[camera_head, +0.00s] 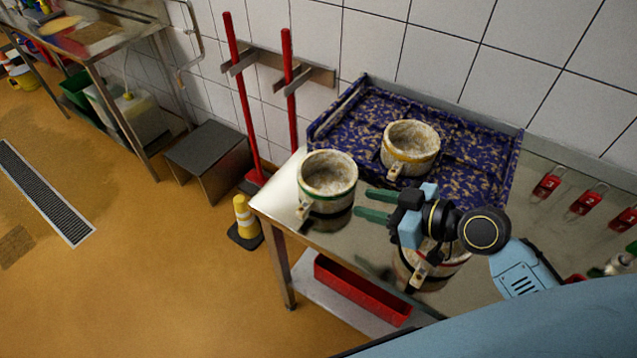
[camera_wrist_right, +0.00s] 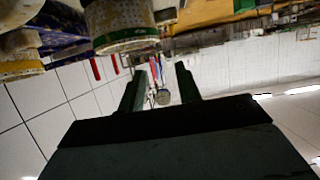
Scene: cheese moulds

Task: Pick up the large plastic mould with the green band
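The whitish round mould with a green band (camera_head: 326,178) stands upright at the left end of the steel table, with a small lug at its front. It also shows at the top of the right wrist view (camera_wrist_right: 120,18). My right gripper (camera_head: 364,204) points left, just right of this mould. Its two green fingers are apart with nothing between them, and they also show in the right wrist view (camera_wrist_right: 160,82). Whether a fingertip touches the mould I cannot tell. My left gripper is not in view.
A yellow-banded mould (camera_head: 411,150) stands on a blue speckled tray (camera_head: 472,172) behind. A red-banded mould (camera_head: 432,270) is partly hidden under my right gripper. Red clips (camera_head: 585,202) lie at the right. A red bin (camera_head: 360,290) is on the lower shelf.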

